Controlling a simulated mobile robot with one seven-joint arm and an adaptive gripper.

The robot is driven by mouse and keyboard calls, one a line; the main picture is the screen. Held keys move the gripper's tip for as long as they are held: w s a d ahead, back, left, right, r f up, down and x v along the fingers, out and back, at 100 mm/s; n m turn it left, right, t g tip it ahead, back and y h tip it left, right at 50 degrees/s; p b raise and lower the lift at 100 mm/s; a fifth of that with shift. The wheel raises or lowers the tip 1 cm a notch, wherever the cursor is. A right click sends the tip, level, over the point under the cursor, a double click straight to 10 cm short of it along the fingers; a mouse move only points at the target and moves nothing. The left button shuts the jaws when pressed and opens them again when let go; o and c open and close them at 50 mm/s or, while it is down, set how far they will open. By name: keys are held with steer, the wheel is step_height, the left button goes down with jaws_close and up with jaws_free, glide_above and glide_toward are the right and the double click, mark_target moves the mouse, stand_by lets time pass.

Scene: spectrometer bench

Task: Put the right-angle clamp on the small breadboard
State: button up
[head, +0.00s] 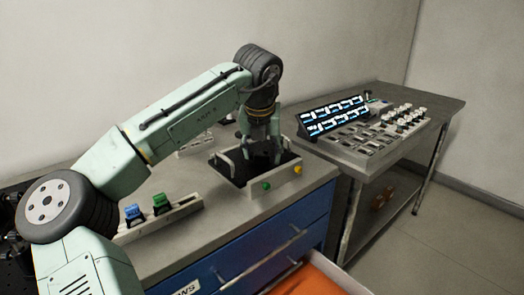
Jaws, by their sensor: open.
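My gripper (263,158) points down at a grey open-topped box (235,175) on the bench, its fingers at or just inside the opening. It is open, and I cannot make out anything between the fingers. I cannot pick out the right-angle clamp; the inside of the box is dark and partly hidden by the gripper. A dark surface (12,220) shows at the left edge, partly behind my arm. I cannot tell whether it is the small breadboard.
The box front has a green button (266,186) and a yellow one (297,170). A blue piece (133,212) and a green piece (161,204) sit on a rail. An orange-lined drawer (310,280) stands open below. A control console (375,137) is on the right bench.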

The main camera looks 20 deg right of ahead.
steer(key=shift+r, duration=0.1)
steer(key=b+v, duration=0.1)
steer(key=v, duration=1.1)
steer(key=shift+w, duration=0.1)
